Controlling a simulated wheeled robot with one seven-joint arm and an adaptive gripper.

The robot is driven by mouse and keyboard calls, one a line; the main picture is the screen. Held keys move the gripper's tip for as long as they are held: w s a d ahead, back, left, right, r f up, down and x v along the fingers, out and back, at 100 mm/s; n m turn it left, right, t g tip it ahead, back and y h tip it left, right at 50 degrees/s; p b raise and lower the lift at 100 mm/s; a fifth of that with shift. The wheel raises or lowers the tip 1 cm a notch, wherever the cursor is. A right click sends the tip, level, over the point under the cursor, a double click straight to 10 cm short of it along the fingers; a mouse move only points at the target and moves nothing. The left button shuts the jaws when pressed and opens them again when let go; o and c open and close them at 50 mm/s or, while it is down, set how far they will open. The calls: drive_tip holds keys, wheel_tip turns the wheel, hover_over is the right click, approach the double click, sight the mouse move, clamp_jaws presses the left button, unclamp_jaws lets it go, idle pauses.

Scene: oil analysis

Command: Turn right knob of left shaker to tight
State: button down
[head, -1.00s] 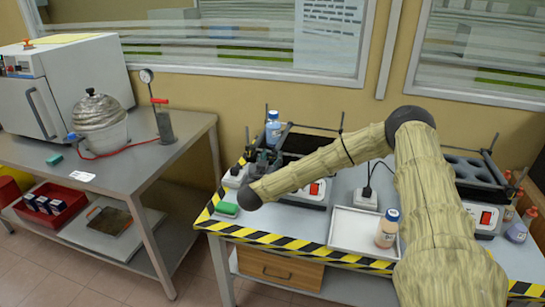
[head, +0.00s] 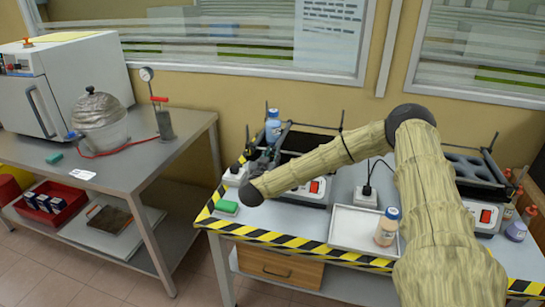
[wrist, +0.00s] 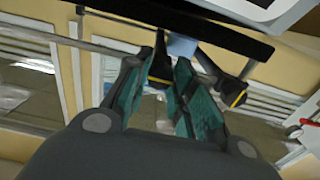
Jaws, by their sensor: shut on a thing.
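The left shaker (head: 315,190) stands on the striped bench, with a dark top, a metal frame and a red switch in front. My gripper (head: 262,158) is at its left end, partly hidden by my arm. In the wrist view, my gripper (wrist: 166,92) has its teal-padded fingers closed around a black knob (wrist: 160,68) with a yellow mark. A second black knob with a yellow edge (wrist: 236,92) shows beyond the right finger. A dark shaker bar (wrist: 180,32) runs across the top of that view. The knob's tightness cannot be told.
A blue-capped bottle (head: 273,127) stands at the shaker's back left. A green sponge (head: 227,207) lies at the bench's left corner. A white tray (head: 350,228) with a bottle (head: 387,228) is in front. Another shaker (head: 486,213) stands to the right.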

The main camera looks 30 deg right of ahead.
drive_tip(key=shift+m, duration=0.3)
drive_tip(key=m+b, duration=0.3)
drive_tip(key=m, duration=0.1)
drive_tip(key=shift+f, duration=0.15)
drive_tip(key=m+b, duration=0.4)
drive_tip(key=shift+f+m, duration=0.15)
drive_tip(key=shift+m, duration=0.25)
drive_tip(key=m+b, duration=0.6)
drive_tip(key=shift+s+d, duration=0.1)
drive_tip(key=shift+m+b, duration=1.1)
drive_tip(key=shift+b, duration=0.3)
drive_tip(key=c, duration=1.2)
unclamp_jaws()
